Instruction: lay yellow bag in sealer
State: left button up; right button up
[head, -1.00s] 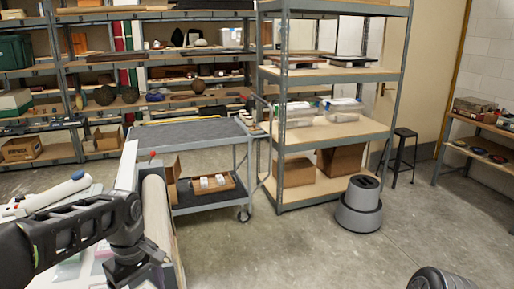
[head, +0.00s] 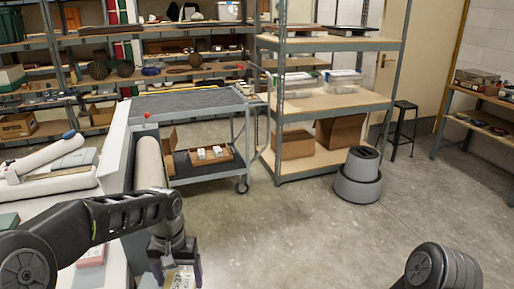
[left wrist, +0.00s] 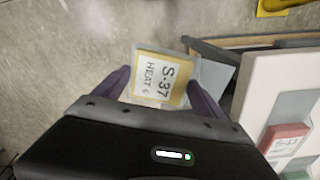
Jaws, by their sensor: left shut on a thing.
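My left gripper (head: 178,270) is low beside the right edge of the white worktop. It is shut on the yellow bag (head: 180,281), a small clear bag with a yellow-edged card. In the left wrist view the bag (left wrist: 163,80) sits between the fingertips (left wrist: 160,92), and its label reads "S-37 HEAT 6". The bag hangs over the floor, off the worktop. The sealer (head: 52,157), white with a long raised bar, stands on the worktop at the left, apart from the gripper. My right gripper is out of view.
The white worktop (left wrist: 268,85) has an upright panel and a pale roll (head: 150,163) at its back right. A red-and-white packet (left wrist: 285,135) lies on it. A grey cart (head: 190,103) and a shelf rack (head: 330,103) stand behind.

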aim_at(180, 282)
pick_arm(q)
jog(key=shift+f, duration=0.45)
jog(key=shift+r, duration=0.1)
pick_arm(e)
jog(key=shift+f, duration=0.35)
pick_arm(q)
notch_tip(180, 282, up, 8)
jog(key=p, duration=0.3)
jog(key=shift+p, duration=0.3)
notch_tip(180, 282, down, 8)
jog(key=b, duration=0.4)
